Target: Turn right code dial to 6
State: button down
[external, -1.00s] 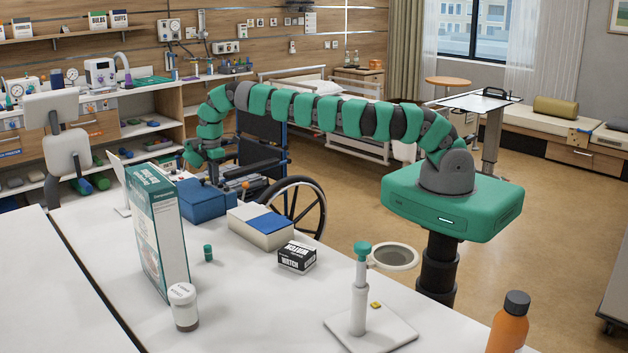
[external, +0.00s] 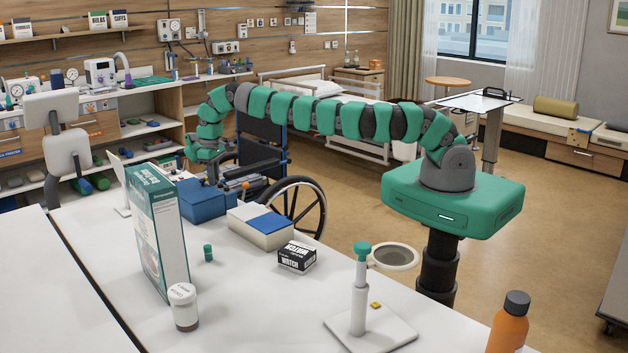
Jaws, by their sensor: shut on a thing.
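My gripper (external: 213,177) is at the far end of the arm, pointing down just above the back of a blue box (external: 203,208) on the white table. The jaws are small and partly hidden by the wrist. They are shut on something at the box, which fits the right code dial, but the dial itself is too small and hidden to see. Its number and the other dials cannot be read from here.
Left of the box stand a tall teal-and-white carton (external: 160,230) and a white panel (external: 122,180). A white box with a blue top (external: 262,226) and a small black-and-white box (external: 297,257) are nearer. A wheelchair (external: 290,195) stands behind the table.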

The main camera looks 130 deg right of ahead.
jog(key=m, duration=0.6)
jog(key=shift+p, duration=0.3)
jog(key=m, duration=0.5)
jog(key=shift+m, duration=0.4)
jog(key=m, duration=0.4)
jog(key=shift+m+p, duration=0.3)
jog(key=shift+w+m, duration=0.1)
jog(key=shift+m, duration=2)
jog(key=shift+r, duration=0.1)
jog(key=c, duration=1.6)
grip_release()
